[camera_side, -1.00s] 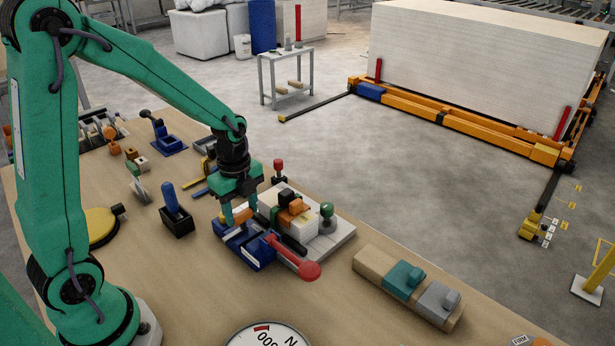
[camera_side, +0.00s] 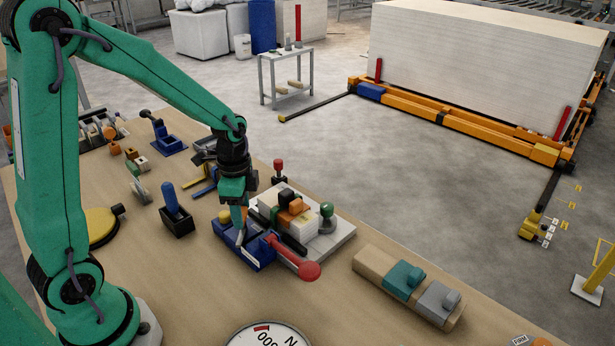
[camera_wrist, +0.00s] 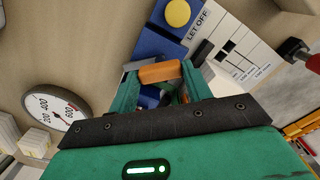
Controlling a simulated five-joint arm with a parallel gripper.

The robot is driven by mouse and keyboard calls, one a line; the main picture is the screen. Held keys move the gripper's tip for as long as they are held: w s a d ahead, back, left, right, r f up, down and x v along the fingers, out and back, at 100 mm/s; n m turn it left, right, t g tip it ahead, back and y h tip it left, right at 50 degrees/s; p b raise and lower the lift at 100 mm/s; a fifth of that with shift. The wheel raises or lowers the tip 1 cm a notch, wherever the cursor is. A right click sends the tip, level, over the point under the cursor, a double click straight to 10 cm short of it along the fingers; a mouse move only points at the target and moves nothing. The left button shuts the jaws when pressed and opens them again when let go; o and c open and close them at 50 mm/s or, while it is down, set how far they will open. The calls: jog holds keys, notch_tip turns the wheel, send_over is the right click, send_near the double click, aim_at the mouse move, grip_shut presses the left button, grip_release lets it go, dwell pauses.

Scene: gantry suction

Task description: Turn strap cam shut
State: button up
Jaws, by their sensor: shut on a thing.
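My gripper (camera_side: 241,230) points down over a blue fixture (camera_side: 262,254) on the workbench. In the wrist view its fingers are shut on an orange bar-shaped piece (camera_wrist: 159,72), which looks like the cam's grip and spans the gap between the fingertips. The blue fixture (camera_wrist: 160,46) shows under and beyond the fingers, with a yellow round button (camera_wrist: 178,13) and a "LET OFF" label (camera_wrist: 199,25). In the side view the fingers hide the orange piece. A red-knobbed lever (camera_side: 310,271) extends from the fixture's right side.
A pale plate (camera_side: 338,236) with small blocks and a green knob (camera_side: 327,210) adjoins the fixture on the right. A dial (camera_side: 267,336) lies at the front. A wooden block with teal and grey parts (camera_side: 405,283) is further right.

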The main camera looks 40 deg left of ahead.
jog(key=n, duration=0.4)
jog(key=shift+n, duration=0.3)
jog(key=n, duration=0.5)
jog(key=shift+r, duration=0.1)
jog(key=o, duration=1)
jog(key=shift+r, duration=3.85)
jog(key=shift+r, duration=0.1)
